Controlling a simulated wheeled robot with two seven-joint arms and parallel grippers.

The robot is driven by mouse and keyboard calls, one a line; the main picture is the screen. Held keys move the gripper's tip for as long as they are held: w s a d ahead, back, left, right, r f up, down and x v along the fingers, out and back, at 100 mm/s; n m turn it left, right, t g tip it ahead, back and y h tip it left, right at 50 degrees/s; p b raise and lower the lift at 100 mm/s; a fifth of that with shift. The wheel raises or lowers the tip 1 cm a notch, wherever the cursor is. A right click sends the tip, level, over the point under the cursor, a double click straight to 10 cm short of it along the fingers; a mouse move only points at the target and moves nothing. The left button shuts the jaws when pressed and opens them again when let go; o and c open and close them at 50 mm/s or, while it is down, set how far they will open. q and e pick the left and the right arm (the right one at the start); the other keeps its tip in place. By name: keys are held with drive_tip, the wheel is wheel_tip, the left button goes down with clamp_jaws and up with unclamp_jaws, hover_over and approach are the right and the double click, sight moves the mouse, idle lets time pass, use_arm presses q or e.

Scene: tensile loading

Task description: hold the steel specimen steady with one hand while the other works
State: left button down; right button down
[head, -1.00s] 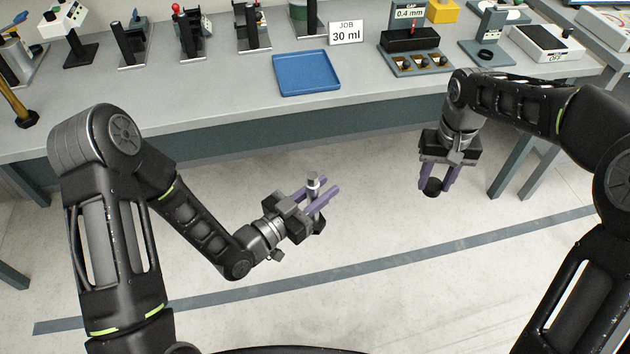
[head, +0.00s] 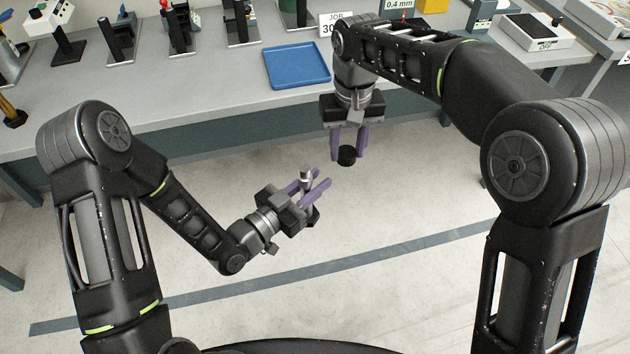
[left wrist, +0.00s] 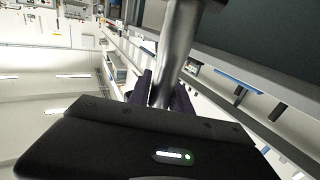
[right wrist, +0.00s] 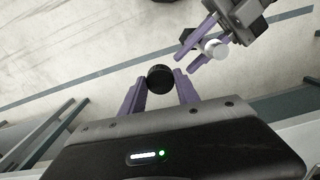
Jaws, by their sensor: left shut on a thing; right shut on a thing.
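The steel specimen (head: 306,175) is a grey metal bar standing roughly upright in my left gripper (head: 320,178). My left gripper is shut on it, over the floor in front of the bench. In the left wrist view the bar (left wrist: 176,50) rises close to the camera between the purple fingers. My right gripper (head: 348,150) points down and is shut on a round black piece (head: 347,157), above and to the right of the specimen, apart from it. The right wrist view shows the black piece (right wrist: 160,79) between the fingertips and the specimen's pale round end (right wrist: 215,49) at upper right.
A blue tray (head: 297,68) lies on the grey bench (head: 215,95). Several small devices and stands line the back of the bench. A white box with a dark top (head: 533,30) stands at the right. The space between my grippers is clear.

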wheel_tip(320, 180, up, 5)
hover_over(305, 168)
drive_tip(key=w, duration=0.1)
wheel_tip(305, 168, up, 2)
drive_tip(key=shift+s+r+m, duration=0.1)
drive_tip(key=shift+s+m, duration=0.05)
drive_tip(key=shift+m, duration=0.65)
drive_tip(key=shift+r, duration=0.1)
drive_tip(key=shift+s, duration=0.45)
drive_tip(key=shift+f, duration=0.25)
drive_tip(key=shift+d+f, duration=0.15)
drive_tip(key=shift+f, duration=0.7)
